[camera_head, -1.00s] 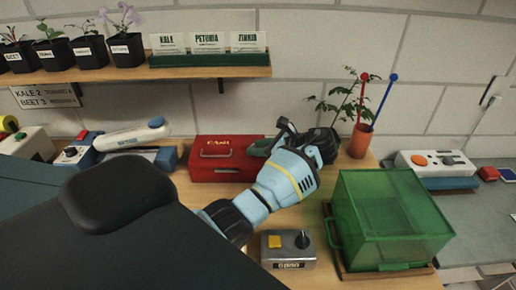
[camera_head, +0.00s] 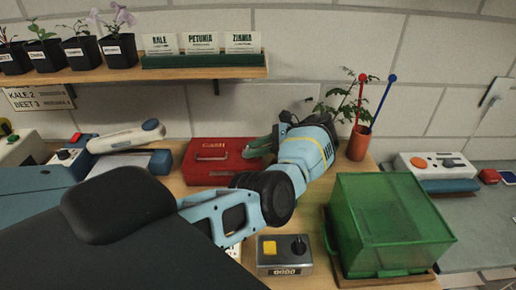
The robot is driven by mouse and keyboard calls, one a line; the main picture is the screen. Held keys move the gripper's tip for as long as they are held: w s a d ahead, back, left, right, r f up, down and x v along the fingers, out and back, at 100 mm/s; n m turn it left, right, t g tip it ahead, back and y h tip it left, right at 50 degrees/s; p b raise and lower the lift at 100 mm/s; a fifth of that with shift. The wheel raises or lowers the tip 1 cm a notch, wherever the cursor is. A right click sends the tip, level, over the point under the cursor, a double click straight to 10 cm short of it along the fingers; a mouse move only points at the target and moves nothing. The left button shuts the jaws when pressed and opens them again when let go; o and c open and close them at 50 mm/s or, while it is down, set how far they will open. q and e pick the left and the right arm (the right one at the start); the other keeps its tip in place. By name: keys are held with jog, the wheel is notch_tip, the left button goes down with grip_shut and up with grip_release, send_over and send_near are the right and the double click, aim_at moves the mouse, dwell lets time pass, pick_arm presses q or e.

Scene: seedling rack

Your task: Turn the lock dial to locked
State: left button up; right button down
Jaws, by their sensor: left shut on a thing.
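A small grey metal box (camera_head: 284,268) stands at the front of the wooden bench. A yellow button (camera_head: 270,248) and a black dial (camera_head: 299,247) are on its top, and a small label is on its front. The label is too small to read surely, and I cannot tell which setting the dial points to. My left gripper (camera_head: 277,138) is well behind this box, beside the red cash box (camera_head: 203,172). It is shut on a dark green thing (camera_head: 258,147), which is partly hidden by the gripper. My right gripper is not in view.
A green translucent bin (camera_head: 385,245) stands on a wooden base right of the metal box. A red pot with a plant and stakes (camera_head: 359,143) is behind. A shelf (camera_head: 205,73) with pots and seed cards is above. A blue-and-white device (camera_head: 126,138) is at left.

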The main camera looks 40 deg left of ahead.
pick_arm(q)
jog(key=shift+w+a+r+n+g+h, duration=0.15)
jog(key=shift+n+g+h, duration=0.15)
jog(key=shift+n+g, duration=0.25)
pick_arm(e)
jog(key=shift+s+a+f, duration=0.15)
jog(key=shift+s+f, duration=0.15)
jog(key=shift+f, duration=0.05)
pick_arm(q)
jog(key=o, duration=1)
jog(key=shift+w+d+b, duration=0.1)
jog(key=shift+d+b, duration=0.15)
jog(key=shift+b, duration=0.15)
jog(key=b+v, duration=0.4)
jog(key=shift+w+d+f+b, duration=0.25)
jog(key=shift+w+d+b, duration=0.05)
jog(key=shift+w+d, duration=0.1)
jog(key=shift+w+d+r+b, duration=0.15)
jog(key=shift+w+d+b, duration=0.05)
jog(key=shift+b, duration=0.15)
jog(key=shift+w+d+r+b, duration=0.3)
jog(key=shift+d+r+b, duration=0.15)
jog(key=shift+b, duration=0.25)
jog(key=shift+r, duration=0.35)
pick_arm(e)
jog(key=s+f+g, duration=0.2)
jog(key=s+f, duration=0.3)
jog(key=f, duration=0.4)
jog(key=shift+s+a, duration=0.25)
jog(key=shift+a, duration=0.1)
